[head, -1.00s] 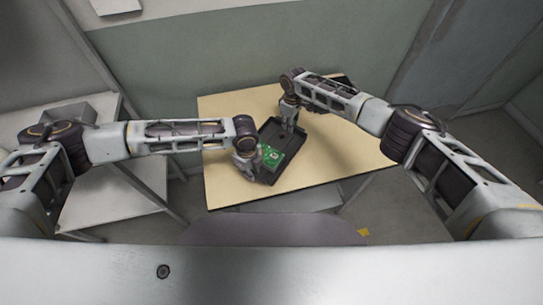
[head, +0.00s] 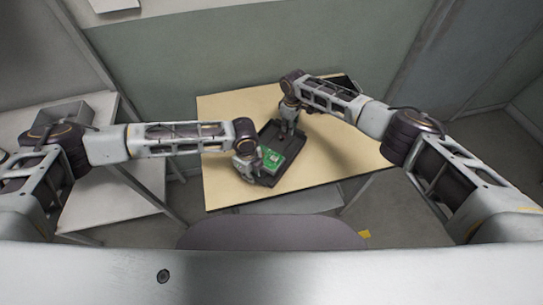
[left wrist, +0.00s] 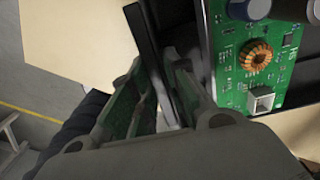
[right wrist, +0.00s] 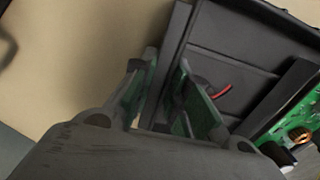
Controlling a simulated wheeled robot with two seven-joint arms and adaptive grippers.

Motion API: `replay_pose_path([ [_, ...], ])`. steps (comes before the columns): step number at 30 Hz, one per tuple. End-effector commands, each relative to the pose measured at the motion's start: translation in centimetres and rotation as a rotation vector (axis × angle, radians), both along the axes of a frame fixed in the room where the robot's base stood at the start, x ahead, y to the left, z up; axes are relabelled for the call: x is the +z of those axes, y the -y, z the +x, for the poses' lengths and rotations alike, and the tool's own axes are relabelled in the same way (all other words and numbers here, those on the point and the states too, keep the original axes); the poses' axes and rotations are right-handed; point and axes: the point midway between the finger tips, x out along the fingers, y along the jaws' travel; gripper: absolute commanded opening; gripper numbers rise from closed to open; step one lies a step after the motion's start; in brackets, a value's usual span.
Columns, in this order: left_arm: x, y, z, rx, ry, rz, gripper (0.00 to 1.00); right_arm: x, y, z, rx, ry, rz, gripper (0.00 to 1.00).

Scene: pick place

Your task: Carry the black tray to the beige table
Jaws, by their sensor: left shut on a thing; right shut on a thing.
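The black tray (head: 293,154) is over the beige table (head: 333,170) in the head view, set at a slant. I cannot tell whether it rests on the tabletop or hangs just above it. A green circuit board (head: 274,157) lies in its near part. My left gripper (head: 252,170) is shut on the tray's near-left wall, which shows between its fingers in the left wrist view (left wrist: 146,50). My right gripper (head: 290,125) is shut on the far wall of the tray; the right wrist view shows the tray's inside (right wrist: 232,50) and a short red wire.
A pale side table (head: 120,205) with a grey box (head: 66,112) stands at the left. The table's right and left parts are clear. A wall stands behind.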

Motion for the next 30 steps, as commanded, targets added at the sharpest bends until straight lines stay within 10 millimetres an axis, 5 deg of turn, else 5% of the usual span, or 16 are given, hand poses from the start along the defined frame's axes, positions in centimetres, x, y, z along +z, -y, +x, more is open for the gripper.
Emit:
replay_pose_path([
  [21, -1.7, -0.2, -0.4, 0.0, -0.009, 0.006, 0.0, -1.4, 0.5, 0.4, -0.005, 0.008, -0.006, 0.0],
  [22, -1.7, -0.2, -0.4, 0.0, -0.01, 0.007, 0.19, -1.4, 0.5, 0.4, -0.005, 0.007, -0.006, 0.19],
  [24, -1.6, -0.2, -0.4, 0.0, -0.009, 0.006, 0.28, -1.3, 0.5, 0.3, -0.005, 0.007, -0.006, 0.28],
  [30, -1.5, -0.1, -0.2, 0.0, -0.005, 0.003, 0.38, -1.4, 0.3, 0.2, -0.003, 0.004, -0.004, 0.38],
])
